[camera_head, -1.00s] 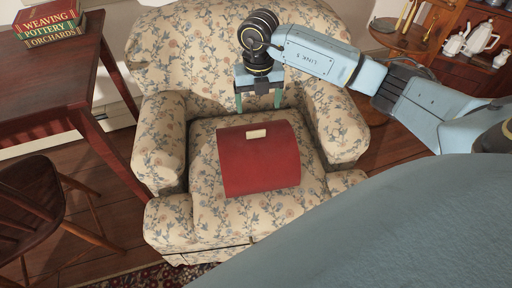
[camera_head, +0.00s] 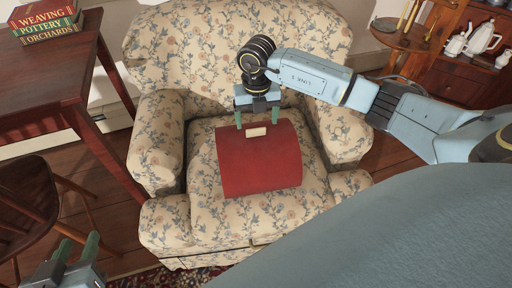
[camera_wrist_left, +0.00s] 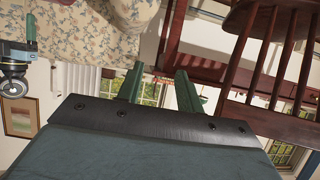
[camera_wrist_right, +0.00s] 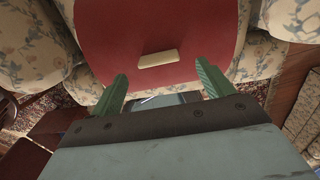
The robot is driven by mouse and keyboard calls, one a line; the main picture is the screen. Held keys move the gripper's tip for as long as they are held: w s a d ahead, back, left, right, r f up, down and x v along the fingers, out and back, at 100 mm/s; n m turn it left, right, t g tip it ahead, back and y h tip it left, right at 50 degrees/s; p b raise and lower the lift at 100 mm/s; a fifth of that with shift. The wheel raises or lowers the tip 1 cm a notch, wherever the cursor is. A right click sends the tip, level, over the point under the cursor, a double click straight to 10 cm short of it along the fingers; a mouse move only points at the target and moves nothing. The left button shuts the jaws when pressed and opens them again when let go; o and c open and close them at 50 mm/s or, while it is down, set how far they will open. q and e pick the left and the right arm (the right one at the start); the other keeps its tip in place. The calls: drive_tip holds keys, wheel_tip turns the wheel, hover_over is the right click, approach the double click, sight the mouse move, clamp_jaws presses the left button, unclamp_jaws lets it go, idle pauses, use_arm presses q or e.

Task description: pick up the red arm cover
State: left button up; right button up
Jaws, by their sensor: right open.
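The red arm cover (camera_head: 260,164) lies on the seat of a floral armchair, with a small cream tab (camera_head: 256,132) near its back edge. It also shows in the right wrist view (camera_wrist_right: 200,22), with the tab (camera_wrist_right: 158,58) just beyond the fingers. My right gripper (camera_head: 257,120) is open and empty above the cover's back edge, its green fingers on either side of the tab; I cannot tell if they touch the cover. My left gripper (camera_head: 76,246) is at the lower left, away from the cover. Its green fingers (camera_wrist_left: 158,86) are apart with nothing between them.
The floral armchair (camera_head: 160,222) has raised arms on both sides of the seat. A wooden table (camera_head: 60,68) with stacked books (camera_head: 46,22) and a wooden chair (camera_head: 28,205) stand at the left. A round side table (camera_head: 402,40) and a cabinet with white teapots are at the back right.

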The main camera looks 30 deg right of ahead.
sight(256, 129)
wheel_tip(256, 129, down, 3)
drive_tip(key=shift+w+f+b, duration=0.1)
drive_tip(key=shift+w+b, duration=0.05)
drive_tip(key=shift+b, duration=0.6)
drive_tip(key=shift+f, duration=0.15)
use_arm(q)
wheel_tip(256, 129, up, 7)
drive_tip(key=w+d+t+h, duration=0.1)
drive_tip(key=w+d+t, duration=0.1)
drive_tip(key=t, duration=0.3)
drive_tip(key=shift+r+h, duration=0.15)
drive_tip(key=shift+h, duration=0.25)
use_arm(e)
drive_tip(key=c, duration=1.5)
